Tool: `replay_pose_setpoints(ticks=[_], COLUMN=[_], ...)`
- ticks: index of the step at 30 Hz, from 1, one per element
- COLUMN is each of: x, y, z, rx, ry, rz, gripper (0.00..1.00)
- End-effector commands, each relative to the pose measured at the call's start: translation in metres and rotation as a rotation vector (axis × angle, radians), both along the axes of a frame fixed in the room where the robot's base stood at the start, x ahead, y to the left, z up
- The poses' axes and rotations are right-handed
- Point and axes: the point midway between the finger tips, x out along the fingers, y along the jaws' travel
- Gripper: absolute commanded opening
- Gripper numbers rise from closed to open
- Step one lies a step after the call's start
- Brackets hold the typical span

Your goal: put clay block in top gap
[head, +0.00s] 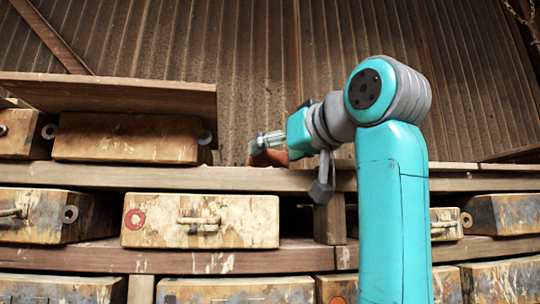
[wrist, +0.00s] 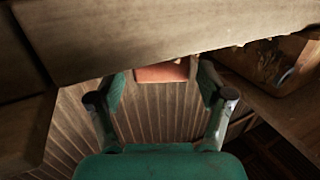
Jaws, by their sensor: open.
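My gripper (head: 262,143) reaches left over the shelf in the head view and is open around the clay block's near end. I cannot tell whether the fingers touch it. The top gap looks like the open stretch of the top shelf (head: 240,178) right of the pale block; its depth is hidden.
A worn wooden block (head: 125,138) stands on the top shelf under a broad plank (head: 110,95), close left of my gripper. A pale drawer (head: 200,221) with a handle sits below. In the wrist view, a big beam (wrist: 150,35) crosses close above my fingers.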

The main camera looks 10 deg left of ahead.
Motion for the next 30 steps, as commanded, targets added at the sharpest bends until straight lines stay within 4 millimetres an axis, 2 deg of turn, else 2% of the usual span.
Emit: replay_pose_setpoints(ticks=[9, 15, 30], x=[-0.048, -0.066, -0.07], y=[-0.041, -0.054, -0.057], z=[0.004, 0.005, 0.005], rx=[0.0, 0.001, 0.0], ry=[-0.003, -0.002, 0.0], rz=[-0.002, 0.0, 0.0], gripper=[0.79, 0.79, 0.79])
